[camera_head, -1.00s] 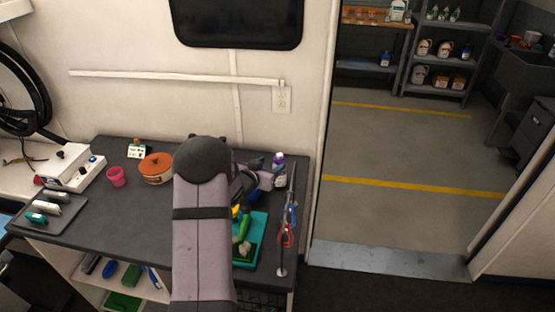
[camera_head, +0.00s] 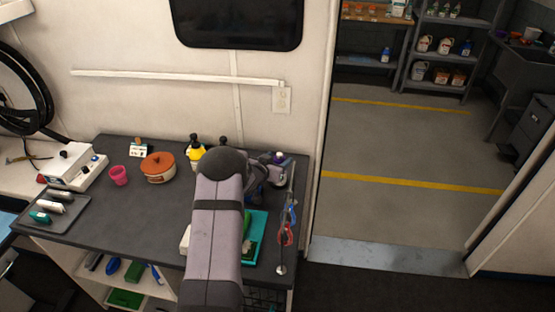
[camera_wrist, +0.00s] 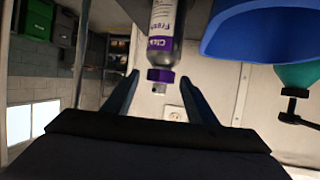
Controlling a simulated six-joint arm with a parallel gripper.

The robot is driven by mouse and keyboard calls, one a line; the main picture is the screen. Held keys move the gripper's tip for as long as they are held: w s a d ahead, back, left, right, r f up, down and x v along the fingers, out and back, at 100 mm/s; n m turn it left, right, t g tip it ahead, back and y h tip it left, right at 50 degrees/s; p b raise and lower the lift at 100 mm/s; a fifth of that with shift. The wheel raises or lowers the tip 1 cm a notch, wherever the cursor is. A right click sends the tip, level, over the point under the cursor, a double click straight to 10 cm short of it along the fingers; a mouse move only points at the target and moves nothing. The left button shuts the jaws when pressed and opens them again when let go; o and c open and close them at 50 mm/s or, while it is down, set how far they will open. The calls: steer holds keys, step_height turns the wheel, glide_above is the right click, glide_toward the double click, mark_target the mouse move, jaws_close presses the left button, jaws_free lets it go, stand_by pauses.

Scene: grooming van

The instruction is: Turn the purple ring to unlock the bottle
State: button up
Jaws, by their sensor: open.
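The bottle (camera_wrist: 165,22) has a purple and white label and shows upside down in the wrist view. The purple ring (camera_wrist: 160,75) sits round its neck, above a small pale tip in that picture. My gripper (camera_wrist: 162,95) is open, with one finger on each side of the ring in the picture; I cannot tell whether either touches it. In the head view the bottle (camera_head: 279,157) stands at the right back of the dark table, partly hidden by my gripper and arm. My arm covers much of the table's right half.
A blue object (camera_wrist: 260,30) and a green bottle with a black nozzle (camera_wrist: 297,78) are close on the right in the wrist view.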

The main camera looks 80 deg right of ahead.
steer(key=c, duration=1.1)
steer(key=shift+o, duration=0.2)
steer(key=shift+b, duration=0.35)
steer(key=shift+f+b, duration=0.1)
steer(key=shift+b, duration=0.3)
steer(key=shift+s+n+t+b, duration=0.1)
steer(key=shift+n+t+b, duration=0.65)
steer(key=shift+b, duration=0.3)
steer(key=o, duration=1.1)
steer(key=shift+c, duration=0.2)
steer(key=shift+a, duration=0.1)
